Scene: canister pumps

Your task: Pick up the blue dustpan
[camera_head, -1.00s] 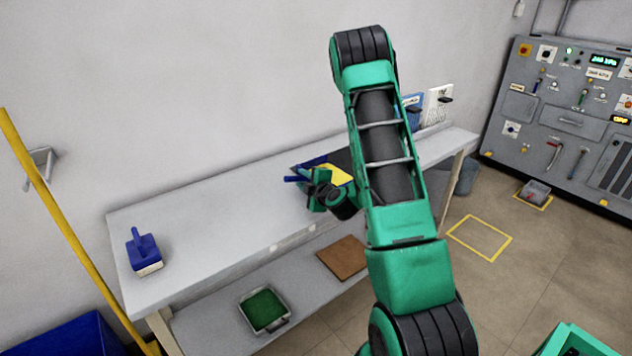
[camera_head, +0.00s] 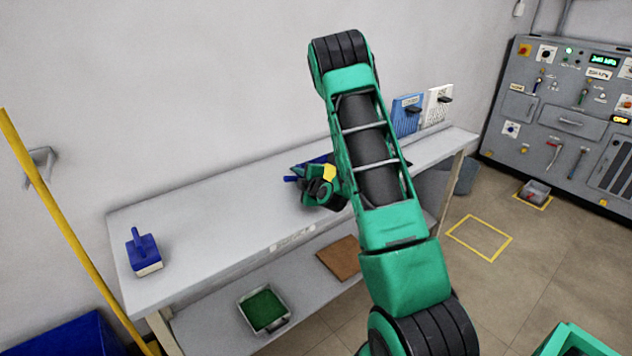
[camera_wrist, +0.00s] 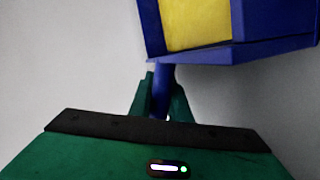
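The blue dustpan (camera_head: 319,161) with a yellow inside lies over the middle of the grey bench, mostly hidden behind my arm and gripper in the head view. In the wrist view the dustpan (camera_wrist: 190,52) fills the upper right, its yellow inside facing me. Its blue handle runs down between the fingers of my gripper (camera_wrist: 162,95), with a finger close on each side and no clear gap, so the gripper looks shut on it. In the head view my gripper (camera_head: 312,187) is low over the bench. Whether the dustpan touches the benchtop is hidden.
A blue-handled brush (camera_head: 143,250) stands at the bench's (camera_head: 220,225) left end. A green tray (camera_head: 264,309) and a brown board (camera_head: 341,257) lie on the lower shelf. Blue and white panels (camera_head: 407,114) stand at the back right. The bench between brush and gripper is clear.

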